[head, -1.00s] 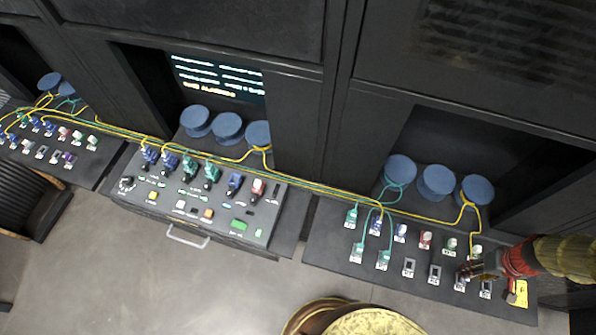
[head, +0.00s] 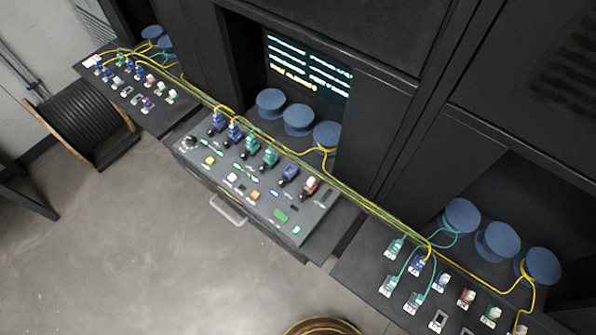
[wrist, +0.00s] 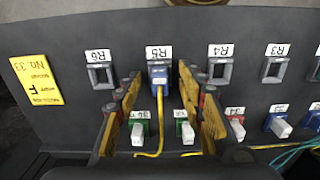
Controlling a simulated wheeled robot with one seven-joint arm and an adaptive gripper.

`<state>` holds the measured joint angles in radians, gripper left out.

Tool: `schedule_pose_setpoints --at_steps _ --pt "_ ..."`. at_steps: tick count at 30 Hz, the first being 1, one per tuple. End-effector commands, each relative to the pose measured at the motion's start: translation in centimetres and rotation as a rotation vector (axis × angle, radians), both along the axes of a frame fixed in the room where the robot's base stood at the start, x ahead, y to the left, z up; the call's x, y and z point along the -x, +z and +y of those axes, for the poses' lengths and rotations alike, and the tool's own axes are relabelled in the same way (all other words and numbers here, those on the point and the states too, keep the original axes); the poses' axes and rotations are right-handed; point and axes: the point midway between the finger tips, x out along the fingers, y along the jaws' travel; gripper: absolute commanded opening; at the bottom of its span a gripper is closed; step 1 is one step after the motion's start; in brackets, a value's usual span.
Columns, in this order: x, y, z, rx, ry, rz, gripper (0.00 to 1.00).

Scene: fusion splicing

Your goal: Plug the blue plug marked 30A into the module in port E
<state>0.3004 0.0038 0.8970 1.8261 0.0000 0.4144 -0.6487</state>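In the wrist view, a blue plug (wrist: 158,76) with a yellow cable sits in the port labelled R5. My gripper (wrist: 160,76) is open, its yellow-brown fingers on either side of this plug with gaps visible. I cannot read a 30A mark on it. In the head view my gripper is out of frame. The middle panel (head: 268,214) there carries blue plugs (head: 216,122), green plugs (head: 251,148) and a red plug (head: 310,188). Its markings are too small to read, so I cannot tell which port is E.
Empty ports R6 (wrist: 100,75) and R4 (wrist: 220,72) flank the blue plug. Green plugs (wrist: 140,131) and a red plug (wrist: 235,128) stand nearer my wrist. Yellow and green cables run along the panels. Blue spools (head: 298,120) stand behind; a cable drum (head: 92,117) is at left.

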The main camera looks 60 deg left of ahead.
Motion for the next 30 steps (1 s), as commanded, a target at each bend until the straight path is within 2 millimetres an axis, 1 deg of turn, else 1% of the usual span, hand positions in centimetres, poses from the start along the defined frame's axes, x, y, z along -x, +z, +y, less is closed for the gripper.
schedule_pose_setpoints --at_steps 16,30 --pt "0.00 0.00 0.01 0.000 0.000 0.000 0.39" --pt "0.00 -0.01 0.01 0.000 0.000 0.000 0.13"
